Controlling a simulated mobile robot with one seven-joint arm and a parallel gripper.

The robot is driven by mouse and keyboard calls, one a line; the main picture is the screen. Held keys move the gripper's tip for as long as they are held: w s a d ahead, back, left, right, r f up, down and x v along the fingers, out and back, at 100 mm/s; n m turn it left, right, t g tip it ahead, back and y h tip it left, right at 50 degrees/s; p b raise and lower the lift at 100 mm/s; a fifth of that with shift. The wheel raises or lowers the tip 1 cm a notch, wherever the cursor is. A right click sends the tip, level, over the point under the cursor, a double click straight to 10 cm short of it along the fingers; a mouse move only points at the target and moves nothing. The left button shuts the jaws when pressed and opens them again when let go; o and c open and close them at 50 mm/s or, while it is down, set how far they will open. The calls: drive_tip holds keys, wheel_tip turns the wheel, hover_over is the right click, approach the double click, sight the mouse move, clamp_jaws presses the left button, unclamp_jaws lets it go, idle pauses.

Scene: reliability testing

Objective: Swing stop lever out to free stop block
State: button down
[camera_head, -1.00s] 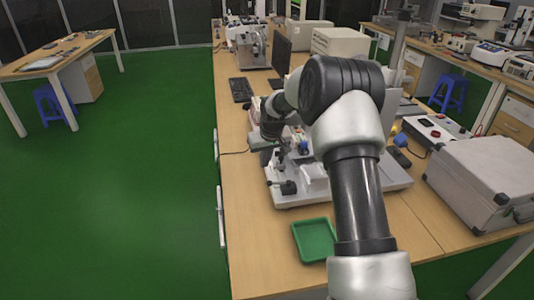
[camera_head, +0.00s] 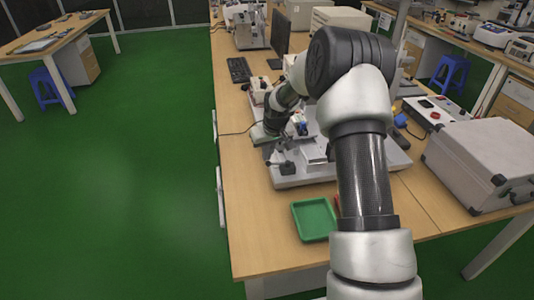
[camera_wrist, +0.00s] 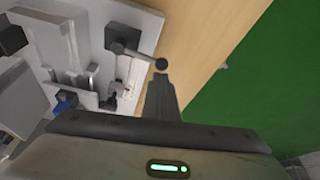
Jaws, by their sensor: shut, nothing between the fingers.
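The stop lever (camera_wrist: 140,54) appears as a thin light rod in the wrist view. It runs from a dark pivot block (camera_wrist: 122,36) to a dark ball knob (camera_wrist: 161,64) at the edge of the metal fixture. My gripper (camera_wrist: 160,80) is shut and empty, its fingertips right at the ball knob; whether they touch it I cannot tell. In the head view, my gripper (camera_head: 268,156) is beside the dark lever part (camera_head: 283,168) at the fixture's front left. I cannot tell which part is the stop block.
The grey fixture plate (camera_head: 305,178) lies on the wooden bench. A green tray (camera_head: 314,219) is in front of it. A grey case (camera_head: 485,165) and a control box (camera_head: 436,112) stand to the right. A keyboard (camera_head: 239,70) lies behind. Bench top left of the fixture is clear.

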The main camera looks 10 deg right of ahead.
drive_tip(key=shift+s+n, duration=0.3)
drive_tip(key=shift+n, duration=0.2)
drive_tip(key=s+d+n+g+y+p, duration=0.1)
drive_tip(key=s+d+n+g+y, duration=0.2)
drive_tip(key=n, duration=1.1)
drive_tip(key=s+d, duration=0.2)
drive_tip(key=s, duration=0.2)
drive_tip(key=shift+s+g+p, duration=0.2)
drive_tip(key=shift+g+p, duration=0.1)
drive_tip(key=shift+p, duration=0.1)
drive_tip(key=shift+d, duration=0.1)
wheel_tip(320, 180, up, 11)
drive_tip(key=shift+p, duration=0.3)
idle(0.3)
